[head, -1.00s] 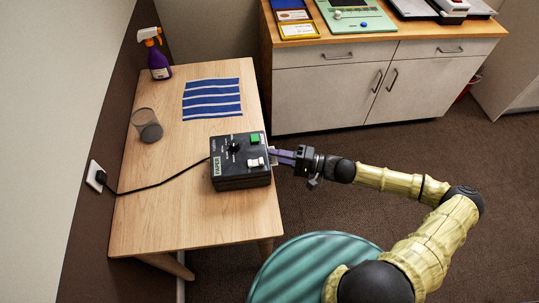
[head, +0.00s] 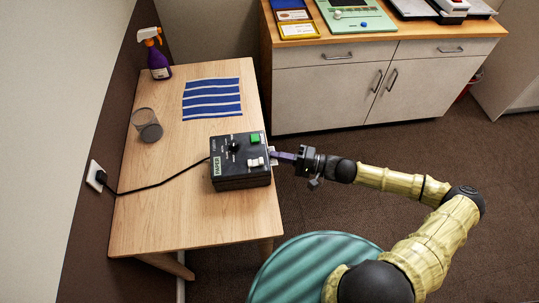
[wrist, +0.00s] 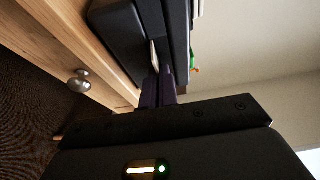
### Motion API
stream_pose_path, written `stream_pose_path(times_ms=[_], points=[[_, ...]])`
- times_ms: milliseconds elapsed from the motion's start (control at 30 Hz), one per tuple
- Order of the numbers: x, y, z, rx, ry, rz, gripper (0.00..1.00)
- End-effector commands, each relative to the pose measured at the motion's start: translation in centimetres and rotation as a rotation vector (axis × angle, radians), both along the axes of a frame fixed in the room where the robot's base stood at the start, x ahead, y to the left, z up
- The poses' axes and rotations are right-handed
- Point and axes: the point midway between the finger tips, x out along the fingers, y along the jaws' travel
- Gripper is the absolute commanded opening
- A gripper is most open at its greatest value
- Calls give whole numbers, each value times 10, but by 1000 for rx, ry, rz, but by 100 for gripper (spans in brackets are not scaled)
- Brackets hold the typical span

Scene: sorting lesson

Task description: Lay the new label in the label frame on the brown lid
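A black label machine (head: 240,178) with a green button, a dark knob and a white switch stands at the table's right edge. A small pale label (head: 273,160) sticks out of its right side. It also shows in the wrist view (wrist: 154,54) as a white strip in the slot of the dark housing. My gripper (head: 276,156) is at that side, its purple fingers (wrist: 158,88) closed together on the label's outer end. The label's inner end still sits in the slot. I cannot make out a brown lid or its label frame in these views.
A spray bottle (head: 158,62), a clear cup (head: 147,126) and a blue striped mat (head: 212,98) are on the wooden table (head: 170,210). A cord runs to the wall socket. A cabinet (head: 345,90) behind carries small framed panels and a green board (head: 358,18). A teal round seat (head: 310,262) stands in front.

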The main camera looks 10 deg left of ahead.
Motion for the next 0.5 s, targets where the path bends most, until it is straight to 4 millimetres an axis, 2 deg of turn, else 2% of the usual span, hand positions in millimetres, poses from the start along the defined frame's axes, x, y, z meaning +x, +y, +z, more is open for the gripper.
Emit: stream_pose_path(times_ms=[500], points=[[5, -16, -1, -1, -1, -2, 0]])
